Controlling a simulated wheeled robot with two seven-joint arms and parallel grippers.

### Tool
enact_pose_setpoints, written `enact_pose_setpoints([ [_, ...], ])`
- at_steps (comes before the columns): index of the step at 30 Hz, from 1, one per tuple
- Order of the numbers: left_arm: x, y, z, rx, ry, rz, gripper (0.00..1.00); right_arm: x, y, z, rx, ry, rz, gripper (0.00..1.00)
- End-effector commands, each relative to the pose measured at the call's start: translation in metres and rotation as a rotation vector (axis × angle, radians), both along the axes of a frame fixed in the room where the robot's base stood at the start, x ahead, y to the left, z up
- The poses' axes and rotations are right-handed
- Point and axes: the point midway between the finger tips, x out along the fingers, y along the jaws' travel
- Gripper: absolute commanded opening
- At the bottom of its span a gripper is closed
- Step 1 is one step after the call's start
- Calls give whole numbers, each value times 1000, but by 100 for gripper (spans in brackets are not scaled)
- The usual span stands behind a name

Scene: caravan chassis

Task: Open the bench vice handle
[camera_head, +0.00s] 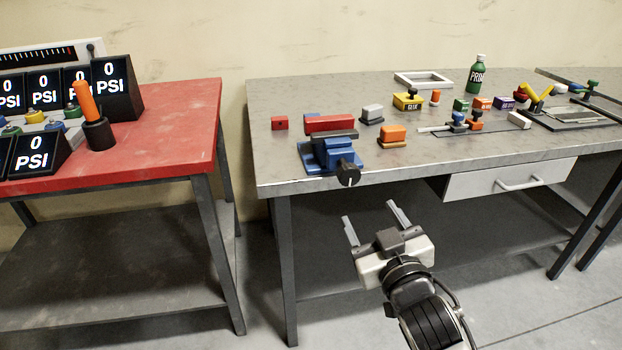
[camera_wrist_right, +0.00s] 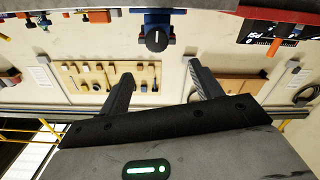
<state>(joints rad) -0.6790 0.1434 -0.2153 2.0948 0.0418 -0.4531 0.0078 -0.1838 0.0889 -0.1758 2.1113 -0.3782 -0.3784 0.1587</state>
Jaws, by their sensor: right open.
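The blue bench vice (camera_head: 326,158) sits at the front left edge of the grey workbench. Its black round handle (camera_head: 348,174) faces out over the front edge. In the right wrist view the vice (camera_wrist_right: 157,16) shows at the top, with the handle (camera_wrist_right: 157,39) facing the camera. My right gripper (camera_head: 370,217) is open and empty, in front of the bench, below and to the right of the handle and apart from it. In the right wrist view its two fingers (camera_wrist_right: 157,85) stand spread below the handle. My left gripper is not in view.
The grey workbench (camera_head: 268,165) carries several small blocks, a green bottle (camera_head: 477,74) and a white frame (camera_head: 424,78). A drawer (camera_head: 510,180) is under its top. A red table (camera_head: 190,130) with PSI displays stands left, across a narrow gap. Space before the vice is clear.

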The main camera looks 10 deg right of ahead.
Motion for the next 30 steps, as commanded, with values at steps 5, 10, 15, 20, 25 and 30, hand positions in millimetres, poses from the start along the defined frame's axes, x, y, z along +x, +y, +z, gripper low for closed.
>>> enact_pose_setpoints([
  [5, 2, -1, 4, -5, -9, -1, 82, 3, -12, 0, 116, 0, -24, 65],
  [10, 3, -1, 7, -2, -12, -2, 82, 31, -9, 1, 111, -1, -20, 65],
  [15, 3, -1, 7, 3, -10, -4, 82, 70, -7, 1, 109, 0, -18, 65],
  [20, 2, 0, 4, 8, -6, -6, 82, 104, -5, 1, 109, 0, -18, 65],
  [25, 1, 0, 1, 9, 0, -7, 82, 134, -4, 0, 107, 2, -18, 65],
  [30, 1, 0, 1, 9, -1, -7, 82, 151, -3, -1, 108, 2, -18, 65],
])
